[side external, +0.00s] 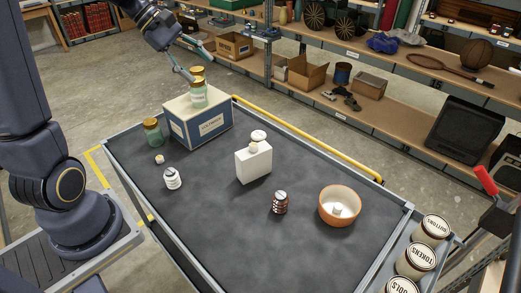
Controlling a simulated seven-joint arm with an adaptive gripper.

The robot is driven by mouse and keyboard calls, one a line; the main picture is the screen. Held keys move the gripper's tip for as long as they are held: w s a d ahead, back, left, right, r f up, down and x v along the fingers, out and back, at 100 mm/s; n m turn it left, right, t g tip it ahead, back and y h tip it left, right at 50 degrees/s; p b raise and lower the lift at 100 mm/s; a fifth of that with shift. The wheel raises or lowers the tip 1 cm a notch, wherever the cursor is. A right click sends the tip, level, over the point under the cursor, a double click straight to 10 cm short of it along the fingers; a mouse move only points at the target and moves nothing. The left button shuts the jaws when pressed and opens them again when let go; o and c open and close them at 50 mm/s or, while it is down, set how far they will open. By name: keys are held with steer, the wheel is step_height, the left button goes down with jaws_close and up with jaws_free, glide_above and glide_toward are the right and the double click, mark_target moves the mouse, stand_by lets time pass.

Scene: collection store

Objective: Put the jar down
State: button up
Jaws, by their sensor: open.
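A pale green glass jar (199,97) with a gold top stands upright on a blue and white box (220,128) at the back left of the cart. The gold top shows as two stacked gold parts. My gripper (191,61) is open just above and around the top of this jar, with its fingers spread. Whether a finger touches the gold top cannot be told. A second, darker green jar (152,134) with a gold lid stands on the cart top left of the box.
On the dark cart top (225,230) stand a white canister (254,163), a small white bottle (172,178), a brown jar (280,203) and an orange bowl (338,208) holding a small white item. Labelled tins (416,262) sit at the right edge. The front middle is clear.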

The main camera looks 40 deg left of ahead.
steer(key=s+d+m+y, duration=0.5)
steer(key=s+d+m, duration=0.6)
steer(key=s+m, duration=0.5)
steer(key=shift+d+r+m+y, duration=0.15)
steer(key=shift+r+m+y, duration=0.2)
steer(key=shift+m, duration=0.55)
